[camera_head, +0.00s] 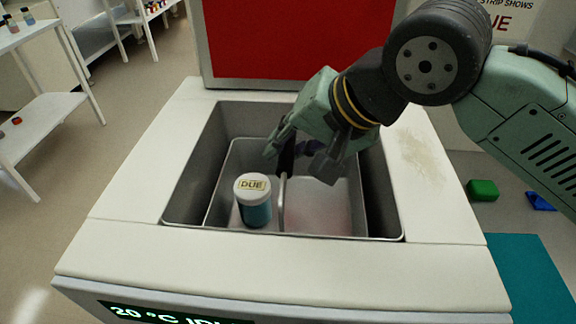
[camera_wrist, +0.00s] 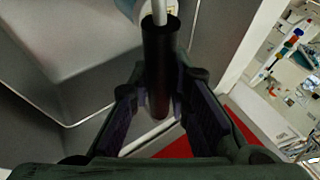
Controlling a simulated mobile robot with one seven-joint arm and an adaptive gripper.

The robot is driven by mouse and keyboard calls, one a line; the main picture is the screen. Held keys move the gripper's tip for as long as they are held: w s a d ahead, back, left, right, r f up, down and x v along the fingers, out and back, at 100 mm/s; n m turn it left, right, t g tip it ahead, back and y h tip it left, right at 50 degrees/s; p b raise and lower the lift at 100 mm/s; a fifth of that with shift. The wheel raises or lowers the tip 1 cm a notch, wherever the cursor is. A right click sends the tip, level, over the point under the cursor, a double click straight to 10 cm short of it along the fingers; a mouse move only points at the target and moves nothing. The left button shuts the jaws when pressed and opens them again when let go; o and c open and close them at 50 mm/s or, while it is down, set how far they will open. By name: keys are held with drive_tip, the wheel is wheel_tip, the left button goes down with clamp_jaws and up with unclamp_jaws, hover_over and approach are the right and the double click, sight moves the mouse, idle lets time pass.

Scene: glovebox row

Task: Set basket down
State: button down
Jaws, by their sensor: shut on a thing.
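The basket (camera_head: 222,182) is a grey open tray inside the sunken well of a white cabinet. A jar (camera_head: 253,200) with blue contents and a white lid marked "DUE" stands upright in it. The basket's handle is a thin pale bar (camera_head: 282,205) with a black grip. My gripper (camera_head: 302,160) reaches into the well from the upper right and is shut on the black grip (camera_wrist: 160,65), which lies between its fingers in the wrist view. Whether the basket touches the well floor is hidden.
The white cabinet (camera_head: 130,205) has a broad flat rim around the well (camera_head: 195,165). A red lid panel (camera_head: 262,40) rises behind it. A white shelf (camera_head: 45,110) stands at left. A green block (camera_head: 482,190) and a blue thing (camera_head: 540,201) lie on the floor at right, near a teal mat (camera_head: 530,270).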

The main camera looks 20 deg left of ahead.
drive_tip(key=shift+f, duration=2)
drive_tip(key=c, duration=1.5)
unclamp_jaws()
drive_tip(key=v, duration=1.2)
drive_tip(key=shift+b, duration=0.35)
